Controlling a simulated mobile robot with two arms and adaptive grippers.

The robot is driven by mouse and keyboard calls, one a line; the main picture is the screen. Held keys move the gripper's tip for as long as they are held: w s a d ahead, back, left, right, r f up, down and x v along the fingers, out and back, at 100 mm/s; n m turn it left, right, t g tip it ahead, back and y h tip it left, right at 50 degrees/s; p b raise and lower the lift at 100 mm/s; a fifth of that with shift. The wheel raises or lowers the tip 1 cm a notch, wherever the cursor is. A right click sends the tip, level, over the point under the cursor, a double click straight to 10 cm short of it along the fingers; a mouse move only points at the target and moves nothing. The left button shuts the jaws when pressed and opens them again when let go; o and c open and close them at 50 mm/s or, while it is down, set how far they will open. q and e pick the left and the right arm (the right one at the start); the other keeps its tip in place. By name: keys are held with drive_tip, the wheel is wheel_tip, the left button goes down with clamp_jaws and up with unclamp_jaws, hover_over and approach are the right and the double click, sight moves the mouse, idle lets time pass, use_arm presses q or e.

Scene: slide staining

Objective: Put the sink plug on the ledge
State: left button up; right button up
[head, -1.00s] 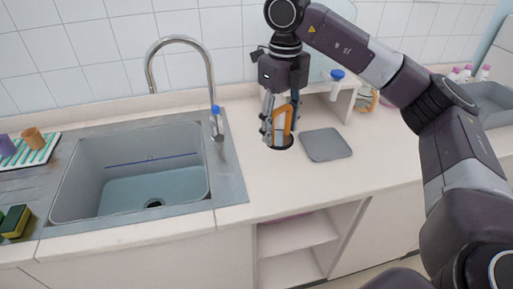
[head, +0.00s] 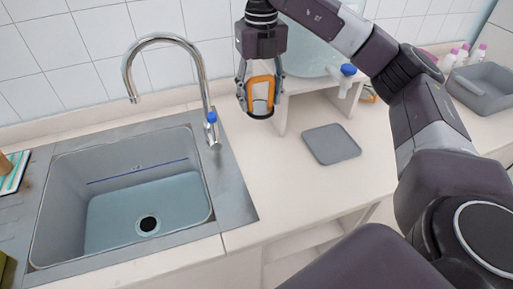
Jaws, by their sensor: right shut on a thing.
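The grey sink (head: 70,215) is at the left, with some water and a dark drain hole (head: 149,224). A low ledge along the wall (head: 130,113) runs behind the sink. My left gripper is not in view.
A chrome tap (head: 205,75) with a blue-topped valve stands left of the gripper. A white raised shelf (head: 310,85) is just right of it. A grey mat (head: 331,144) lies on the counter. A grey tub (head: 480,95) and bottles are at the far right.

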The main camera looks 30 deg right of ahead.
sight(262, 109)
drive_tip(key=f, duration=0.4)
drive_tip(key=f+b, duration=0.1)
drive_tip(key=shift+s+f, duration=0.35)
drive_tip(key=shift+f, duration=0.05)
wheel_tip(262, 109, down, 6)
drive_tip(key=shift+w+f+p, duration=0.15)
drive_tip(key=shift+p, duration=0.25)
drive_tip(key=shift+f, duration=0.65)
wheel_tip(262, 109, down, 4)
drive_tip(key=shift+r+p, duration=0.25)
drive_tip(key=shift+p, duration=0.15)
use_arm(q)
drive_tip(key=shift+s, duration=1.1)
use_arm(e)
drive_tip(key=shift+f, duration=0.2)
